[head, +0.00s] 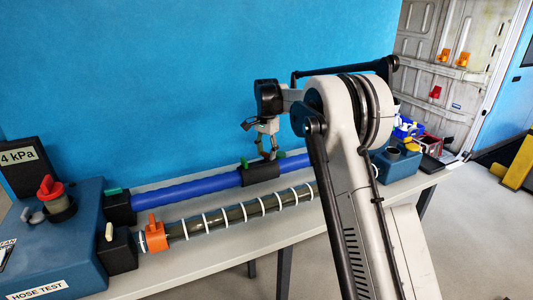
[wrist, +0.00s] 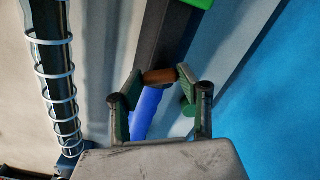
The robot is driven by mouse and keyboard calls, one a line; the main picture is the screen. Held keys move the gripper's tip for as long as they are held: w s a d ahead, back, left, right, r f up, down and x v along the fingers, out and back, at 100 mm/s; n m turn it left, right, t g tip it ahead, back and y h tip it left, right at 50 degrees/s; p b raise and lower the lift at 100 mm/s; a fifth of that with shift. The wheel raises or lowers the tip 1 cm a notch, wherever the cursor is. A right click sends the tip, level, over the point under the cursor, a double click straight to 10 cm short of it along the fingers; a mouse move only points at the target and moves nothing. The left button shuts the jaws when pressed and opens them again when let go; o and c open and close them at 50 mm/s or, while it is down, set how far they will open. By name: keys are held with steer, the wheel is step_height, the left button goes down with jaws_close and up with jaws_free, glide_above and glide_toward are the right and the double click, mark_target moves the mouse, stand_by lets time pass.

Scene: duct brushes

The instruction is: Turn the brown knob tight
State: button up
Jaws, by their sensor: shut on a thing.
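The brown knob (wrist: 159,76) shows in the wrist view between the two fingertips of my gripper (wrist: 161,79). My gripper is shut on it, with one green-padded finger on each side. The knob is on the black coupling (wrist: 166,40) around the blue hose (wrist: 147,108). In the head view my gripper (head: 268,156) points down just above the black coupling (head: 261,173) on the blue hose (head: 190,192). The knob cannot be made out in the head view, where the fingers cover that spot.
A ribbed grey hose (head: 236,213) with an orange clamp (head: 155,235) lies in front of the blue hose. A blue test box (head: 65,240) with a red knob (head: 50,188) stands at the left. A blue block (head: 397,163) is at the right. The blue wall is close behind.

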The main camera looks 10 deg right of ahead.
mark_target(266, 153)
steer(key=m, duration=0.5)
stand_by(0.6)
steer(key=o, duration=1.1)
steer(key=shift+o, duration=0.2)
step_height(266, 153, up, 12)
